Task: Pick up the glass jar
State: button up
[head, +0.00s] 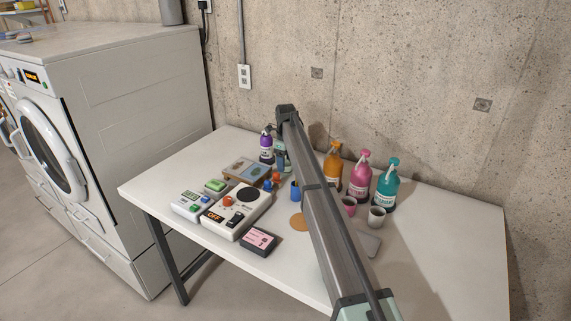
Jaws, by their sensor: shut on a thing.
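I cannot make out a glass jar in the head view. My arm crosses the middle of the picture and hides a strip of the white table (440,265) and whatever stands behind it. My gripper does not show; the dark far end of the visible arm link is near the wall, and what lies beyond or below it is hidden. I cannot tell where the jar is relative to the gripper.
Left of my arm are a purple bottle (266,149), a tray (232,172), a panel with an orange display (238,209) and a black-pink box (259,240). Right of it stand orange (333,163), pink (360,176) and teal (384,184) bottles and cups (376,218). The table's right end is clear.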

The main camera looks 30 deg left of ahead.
jog(key=shift+r, duration=0.3)
jog(key=shift+r, duration=4.1)
jog(key=s+a+r+n, duration=0.1)
jog(key=s+a+r, duration=0.15)
jog(key=s, duration=0.35)
jog(key=s+a+r, duration=0.2)
jog(key=s+a, duration=0.2)
jog(key=s, duration=0.2)
jog(key=shift+s+d+r+m, duration=0.55)
jog(key=shift+s+d, duration=2.15)
jog(key=shift+s, duration=2.65)
jog(key=shift+f, duration=4.8)
